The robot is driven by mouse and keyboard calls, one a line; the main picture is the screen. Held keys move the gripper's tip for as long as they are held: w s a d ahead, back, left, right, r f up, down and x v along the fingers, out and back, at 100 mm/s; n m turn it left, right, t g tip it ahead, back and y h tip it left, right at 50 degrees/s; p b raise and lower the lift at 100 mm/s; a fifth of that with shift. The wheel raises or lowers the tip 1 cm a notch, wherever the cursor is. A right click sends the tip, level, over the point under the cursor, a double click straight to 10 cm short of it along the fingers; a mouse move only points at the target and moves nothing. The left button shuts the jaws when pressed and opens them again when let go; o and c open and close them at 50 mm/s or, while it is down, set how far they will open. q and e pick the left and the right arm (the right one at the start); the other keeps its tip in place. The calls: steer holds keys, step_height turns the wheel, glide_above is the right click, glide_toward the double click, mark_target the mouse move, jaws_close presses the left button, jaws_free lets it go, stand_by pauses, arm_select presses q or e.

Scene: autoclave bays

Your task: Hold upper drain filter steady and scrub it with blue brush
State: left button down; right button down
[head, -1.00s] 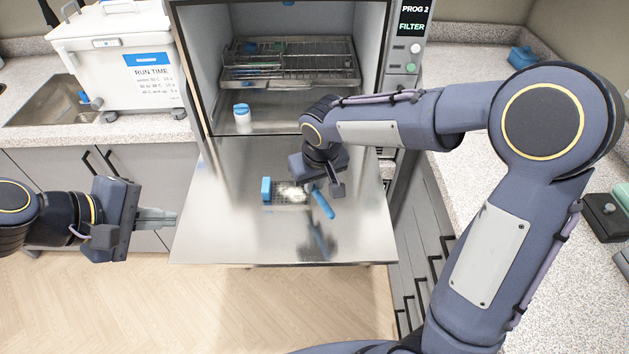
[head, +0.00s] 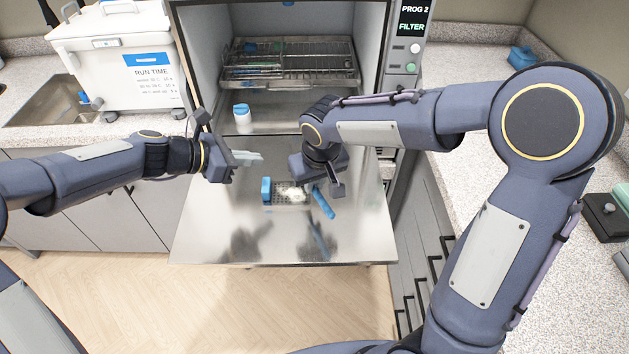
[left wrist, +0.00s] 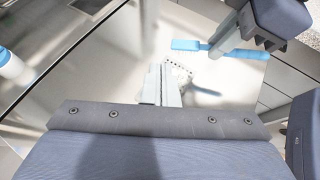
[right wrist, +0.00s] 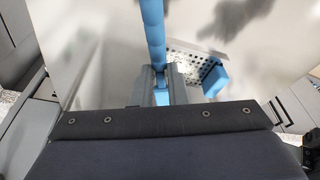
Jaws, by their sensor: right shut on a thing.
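The drain filter (head: 284,199), a perforated metal piece with a blue end block (head: 266,190), lies on the lowered steel door. A pale patch covers part of it. In the right wrist view the filter (right wrist: 190,58) shows beyond the fingers. My right gripper (head: 318,188) is shut on the blue brush (head: 323,203), at the filter's right end; I cannot tell whether the brush touches it. The brush also shows in the left wrist view (left wrist: 186,45). My left gripper (head: 257,159) is above the door, behind and left of the filter, its fingers together and empty.
The lowered door (head: 220,230) is mostly clear around the filter. A white bottle with a blue cap (head: 242,120) stands in the chamber opening, close behind my left gripper. A wire rack (head: 290,70) is inside the chamber. A white lidded box (head: 115,70) stands on the left counter.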

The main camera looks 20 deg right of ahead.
mark_target(267, 185)
arm_select(q)
steer(key=shift+f, duration=3.45)
steer(key=shift+f, duration=0.4)
steer(key=shift+a+f, duration=0.1)
arm_select(e)
steer(key=shift+s+a+f, duration=0.2)
steer(key=shift+a+f, duration=0.05)
steer(key=shift+f, duration=0.3)
steer(key=shift+s+a+f, duration=0.2)
steer(key=shift+a+f, duration=0.1)
steer(key=shift+f, duration=0.2)
steer(key=shift+s+a+f, duration=0.2)
steer(key=shift+a+f, duration=0.05)
steer(key=shift+f, duration=0.3)
arm_select(q)
steer(key=shift+s+f, duration=0.1)
steer(key=shift+s, duration=0.05)
arm_select(e)
steer(key=shift+x, duration=0.8)
steer(key=shift+s, duration=0.15)
